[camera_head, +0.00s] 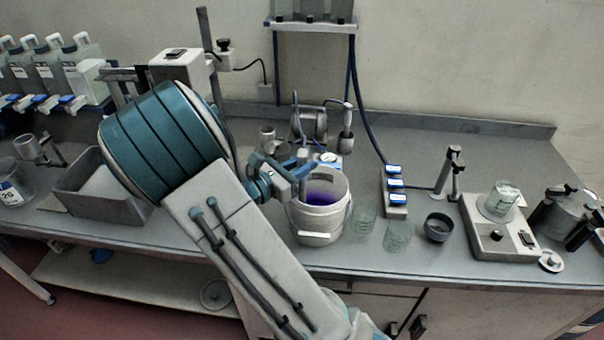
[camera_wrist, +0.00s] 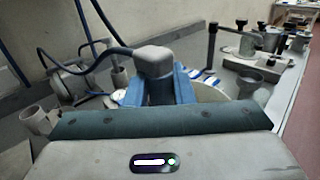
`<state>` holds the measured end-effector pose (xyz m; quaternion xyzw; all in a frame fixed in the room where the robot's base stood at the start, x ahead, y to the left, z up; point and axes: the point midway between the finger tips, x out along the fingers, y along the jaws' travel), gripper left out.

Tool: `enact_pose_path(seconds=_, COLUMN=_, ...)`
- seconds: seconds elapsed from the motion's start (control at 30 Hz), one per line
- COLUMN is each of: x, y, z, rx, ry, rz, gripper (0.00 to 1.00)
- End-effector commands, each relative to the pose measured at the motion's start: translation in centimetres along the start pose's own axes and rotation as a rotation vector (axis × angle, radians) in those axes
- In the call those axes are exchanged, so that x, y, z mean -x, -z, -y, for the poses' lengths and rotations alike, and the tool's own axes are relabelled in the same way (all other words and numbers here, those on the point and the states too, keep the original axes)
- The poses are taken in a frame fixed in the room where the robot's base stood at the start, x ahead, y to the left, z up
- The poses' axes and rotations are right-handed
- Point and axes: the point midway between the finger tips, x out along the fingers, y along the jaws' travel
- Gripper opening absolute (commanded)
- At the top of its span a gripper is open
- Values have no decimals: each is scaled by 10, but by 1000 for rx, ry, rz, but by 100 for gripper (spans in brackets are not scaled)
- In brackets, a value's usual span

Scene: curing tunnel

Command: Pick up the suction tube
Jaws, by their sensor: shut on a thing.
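The suction tube (camera_wrist: 154,66) is a grey upright piece with a dark hose running from its top. In the wrist view it stands between the two blue fingers of my gripper (camera_wrist: 156,88), which is shut on it. In the head view my gripper (camera_head: 300,170) is over the white bucket (camera_head: 318,222), which has purple liquid inside. The tube is mostly hidden there by the fingers, and its lower end cannot be made out. In the wrist view my gripper's body hides most of the bucket.
A grey pump (camera_head: 309,123) with a gauge stands behind the bucket. Glass beakers (camera_head: 398,235), a dark cup (camera_head: 438,228) and a blue-labelled block (camera_head: 396,205) stand to the right, near a hotplate (camera_head: 497,238). A grey tub (camera_head: 95,203) is at the left.

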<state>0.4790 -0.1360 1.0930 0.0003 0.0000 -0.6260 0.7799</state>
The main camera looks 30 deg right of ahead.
Motion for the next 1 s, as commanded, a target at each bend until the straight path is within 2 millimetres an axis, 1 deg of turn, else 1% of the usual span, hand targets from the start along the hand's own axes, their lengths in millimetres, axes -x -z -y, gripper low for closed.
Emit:
enact_pose_path(seconds=0.03, x=0, y=-10, z=0, rx=-7, ry=-1, rz=-1, gripper=0)
enact_pose_path(seconds=0.17, x=0, y=-33, z=0, rx=-8, ry=-1, rz=-2, gripper=0)
enact_pose_path(seconds=0.4, x=0, y=-80, z=-1, rx=-8, ry=-2, rz=-1, gripper=0)
enact_pose_path(seconds=0.6, x=0, y=-113, z=0, rx=-6, ry=-1, rz=0, gripper=0)
enact_pose_path(seconds=0.8, x=0, y=-136, z=0, rx=-3, ry=0, rz=0, gripper=0)
enact_pose_path(seconds=1.0, x=0, y=-154, z=0, rx=-1, ry=0, rz=1, gripper=0)
